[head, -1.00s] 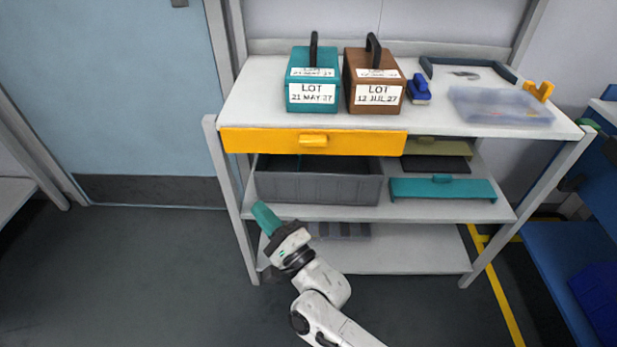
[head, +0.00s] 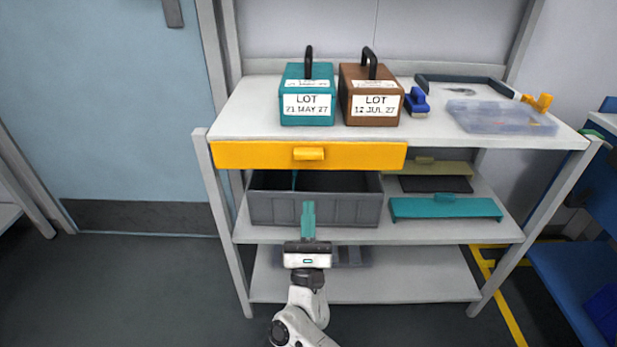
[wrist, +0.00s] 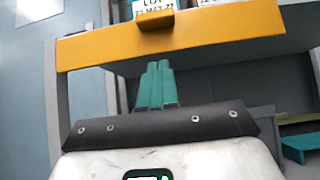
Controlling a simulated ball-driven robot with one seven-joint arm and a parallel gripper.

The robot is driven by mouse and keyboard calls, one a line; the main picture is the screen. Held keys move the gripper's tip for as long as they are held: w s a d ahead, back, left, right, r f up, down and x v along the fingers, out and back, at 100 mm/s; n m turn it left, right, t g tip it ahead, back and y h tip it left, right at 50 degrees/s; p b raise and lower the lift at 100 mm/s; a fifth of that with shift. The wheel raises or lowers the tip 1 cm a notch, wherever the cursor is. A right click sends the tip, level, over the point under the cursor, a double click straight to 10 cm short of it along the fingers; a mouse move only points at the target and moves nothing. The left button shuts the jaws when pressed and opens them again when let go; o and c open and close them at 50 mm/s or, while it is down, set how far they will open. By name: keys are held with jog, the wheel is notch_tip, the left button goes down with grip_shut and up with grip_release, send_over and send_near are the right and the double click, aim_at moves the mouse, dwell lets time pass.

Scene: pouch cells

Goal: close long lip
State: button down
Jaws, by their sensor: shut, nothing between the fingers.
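A long yellow-orange lip (head: 250,155) with a small tab handle (head: 308,153) runs along the front edge of the rack's top shelf, at its left. In the wrist view the lip (wrist: 230,28) crosses the upper part of the picture, with its tab handle (wrist: 155,19) above my fingers. My gripper (head: 308,204) has teal fingers pressed together with nothing between them. It stands in front of the grey bin, below the lip and apart from it in the head view. The wrist view shows the shut fingertips (wrist: 159,64) just under the lip's lower edge; I cannot tell the depth gap.
A grey bin (head: 345,208) stands on the middle shelf, beside a teal lip (head: 440,209) and an olive one (head: 428,167). On top stand a teal box (head: 307,85), a brown box (head: 372,80), a blue item (head: 417,103) and a clear tray (head: 500,118). The floor at left is clear.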

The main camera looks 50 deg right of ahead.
aim_at(308, 145)
jog(key=x, duration=0.5)
jog(key=shift+r, duration=0.2)
jog(key=shift+s+a+r+p, duration=0.1)
jog(key=shift+r+p, duration=0.25)
jog(key=shift+r, duration=1.35)
notch_tip(308, 145, up, 7)
jog(key=p, duration=0.3)
jog(key=shift+r, duration=0.35)
